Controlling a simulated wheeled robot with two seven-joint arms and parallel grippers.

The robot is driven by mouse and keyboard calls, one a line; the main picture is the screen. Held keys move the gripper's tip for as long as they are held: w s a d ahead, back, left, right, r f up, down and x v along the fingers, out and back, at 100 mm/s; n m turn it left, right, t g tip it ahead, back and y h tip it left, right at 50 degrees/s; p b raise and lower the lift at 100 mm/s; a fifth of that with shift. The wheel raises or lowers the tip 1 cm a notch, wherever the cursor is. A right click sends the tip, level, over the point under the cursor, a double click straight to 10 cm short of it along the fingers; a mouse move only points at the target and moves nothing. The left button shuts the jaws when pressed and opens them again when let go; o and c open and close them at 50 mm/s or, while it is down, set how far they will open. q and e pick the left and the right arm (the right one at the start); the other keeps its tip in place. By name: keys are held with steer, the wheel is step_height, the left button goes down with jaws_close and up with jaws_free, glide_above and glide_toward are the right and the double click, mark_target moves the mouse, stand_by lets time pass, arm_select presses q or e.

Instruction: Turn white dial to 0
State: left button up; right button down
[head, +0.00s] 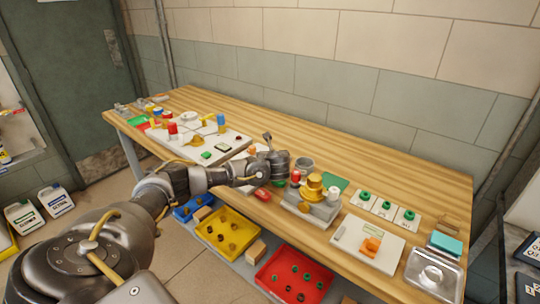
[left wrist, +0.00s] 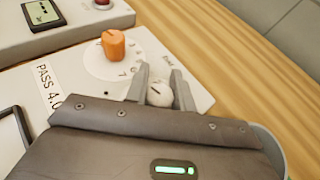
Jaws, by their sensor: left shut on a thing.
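The white dial (left wrist: 159,95) is a round knob with a short dark mark, on a pale panel (left wrist: 195,100) in the left wrist view. My left gripper (left wrist: 160,80) is shut on it, one finger on each side. The scale around the white dial is mostly hidden by the fingers, so I cannot tell its number. An orange knob (left wrist: 114,44) stands on the same panel inside a numbered scale. In the head view my left gripper (head: 276,158) is over the middle of the workbench and hides the white dial. My right gripper is not in view.
The wooden workbench (head: 375,180) holds a board (head: 222,150) with coloured parts on the left. A grey block with a yellow knob (head: 314,186) stands just right of my gripper. A yellow bin (head: 228,232) and red bin (head: 292,277) are below the front edge.

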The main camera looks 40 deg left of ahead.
arm_select(q)
steer(key=o, duration=1)
steer(key=b+v, duration=0.1)
steer(key=v, duration=0.6)
steer(key=shift+s+d+r, duration=0.1)
steer(key=shift+s, duration=0.1)
